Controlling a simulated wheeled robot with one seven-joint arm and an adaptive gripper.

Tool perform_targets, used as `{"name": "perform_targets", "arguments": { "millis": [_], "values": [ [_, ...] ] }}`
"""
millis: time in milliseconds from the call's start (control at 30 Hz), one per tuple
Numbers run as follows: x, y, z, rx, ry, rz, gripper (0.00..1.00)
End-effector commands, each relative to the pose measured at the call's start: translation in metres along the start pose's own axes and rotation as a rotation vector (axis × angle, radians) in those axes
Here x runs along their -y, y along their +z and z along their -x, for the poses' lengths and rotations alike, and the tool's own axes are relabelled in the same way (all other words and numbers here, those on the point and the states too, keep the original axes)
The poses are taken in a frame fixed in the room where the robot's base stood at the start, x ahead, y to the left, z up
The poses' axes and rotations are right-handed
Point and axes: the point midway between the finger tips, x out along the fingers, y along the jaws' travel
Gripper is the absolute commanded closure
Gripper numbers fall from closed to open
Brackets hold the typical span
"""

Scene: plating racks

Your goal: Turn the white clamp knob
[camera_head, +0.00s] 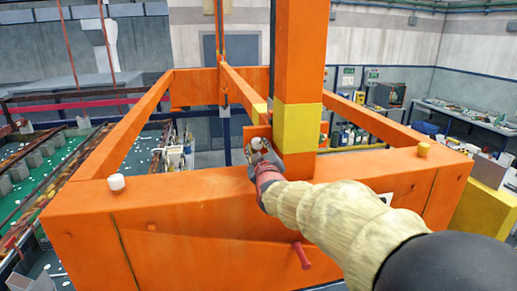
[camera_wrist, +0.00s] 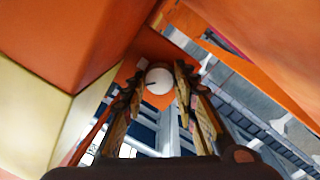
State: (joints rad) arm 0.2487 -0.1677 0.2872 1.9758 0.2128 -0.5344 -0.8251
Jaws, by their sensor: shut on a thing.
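A white round knob (camera_wrist: 158,82) with a dark mark on its face sits in front of an orange plate in the wrist view. The fingers of my gripper (camera_wrist: 158,90) stand on either side of it and are shut on it. In the head view my gripper (camera_head: 262,158) is beside the orange and yellow post, at a small orange plate (camera_head: 258,131). A little of the white knob (camera_head: 256,144) shows there; the rest is hidden by the fingers. Another white knob (camera_head: 116,183) stands on the left of the front orange beam, apart from my gripper.
The orange frame's front beam (camera_head: 190,215) runs below my arm, and the post (camera_head: 298,95) rises close to my gripper's right. A red handle (camera_head: 301,255) sticks out from the beam's front. Green tanks lie at left.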

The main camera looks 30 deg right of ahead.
Motion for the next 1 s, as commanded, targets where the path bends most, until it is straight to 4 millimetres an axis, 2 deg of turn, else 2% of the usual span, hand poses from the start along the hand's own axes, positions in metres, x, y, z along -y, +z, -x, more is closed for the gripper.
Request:
{"name": "perform_targets", "arguments": {
  "millis": [367,1000],
  "values": [
    [0.0033,0.0037,0.0001,0.007,-0.006,-0.147,0.97],
    [0.0020,0.0018,0.0000,0.042,-0.031,-0.669,0.97]
  ]
}}
